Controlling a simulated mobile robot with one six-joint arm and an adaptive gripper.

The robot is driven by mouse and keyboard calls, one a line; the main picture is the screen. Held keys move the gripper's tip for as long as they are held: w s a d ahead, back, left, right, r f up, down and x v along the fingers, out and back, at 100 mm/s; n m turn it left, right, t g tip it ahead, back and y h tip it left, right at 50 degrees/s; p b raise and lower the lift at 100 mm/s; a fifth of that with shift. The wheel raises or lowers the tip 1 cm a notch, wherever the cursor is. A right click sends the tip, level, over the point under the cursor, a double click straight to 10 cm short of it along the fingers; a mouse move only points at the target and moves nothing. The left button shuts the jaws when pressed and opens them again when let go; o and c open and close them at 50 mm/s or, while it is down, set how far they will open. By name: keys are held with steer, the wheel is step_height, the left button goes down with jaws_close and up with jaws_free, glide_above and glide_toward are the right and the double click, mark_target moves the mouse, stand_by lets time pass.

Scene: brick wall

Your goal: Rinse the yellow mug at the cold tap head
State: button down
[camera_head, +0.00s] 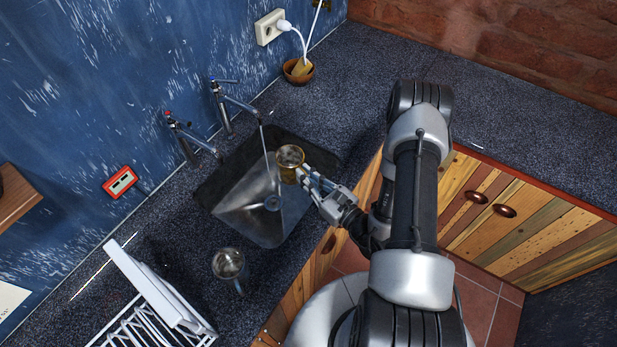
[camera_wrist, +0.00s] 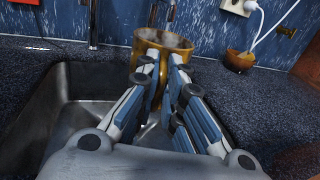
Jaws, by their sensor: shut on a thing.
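My gripper (camera_head: 303,176) is shut on the yellow mug (camera_head: 289,158) and holds it upright over the right part of the sink. In the wrist view the mug (camera_wrist: 163,42) is between the fingertips (camera_wrist: 166,62), with its lower part partly hidden by them. The cold tap (camera_head: 222,105), with a blue mark, stands behind the sink. Its spout reaches toward the basin, and a thin pale streak like running water drops from its tap head (camera_head: 259,118). In the head view the mug is right of this streak, apparently apart from it.
The tap with a red mark (camera_head: 182,138) stands left of the cold one. A grey-blue mug (camera_head: 229,264) stands on the counter, near a white dish rack (camera_head: 150,325). A small brown bowl (camera_head: 298,70) and a socket (camera_head: 269,27) are at the back. The right counter is clear.

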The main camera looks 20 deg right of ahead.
mark_target(291, 157)
steer(key=x, duration=0.3)
steer(key=f+b+x, duration=0.1)
steer(key=x, duration=0.4)
steer(key=shift+w+d+f, duration=0.25)
steer(key=shift+w+f, duration=0.05)
steer(key=shift+w, duration=0.2)
steer(key=shift+d+f+b+x, duration=0.15)
steer(key=shift+b+x, duration=0.2)
steer(key=shift+x, duration=0.35)
steer(key=shift+f+b+x, duration=0.1)
steer(key=shift+b+x, duration=0.3)
steer(key=shift+x, duration=0.25)
steer(key=shift+d+f+b+x, duration=0.15)
steer(key=shift+b+x, duration=0.2)
steer(key=shift+x, duration=0.35)
steer(key=shift+w, duration=0.1)
steer(key=shift+w+d, duration=0.15)
steer(key=shift+d, duration=0.4)
steer(key=shift+a, duration=0.2)
steer(key=shift+a, duration=0.4)
steer(key=shift+d+b, duration=0.1)
steer(key=shift+b, duration=0.2)
steer(key=shift+d, duration=0.5)
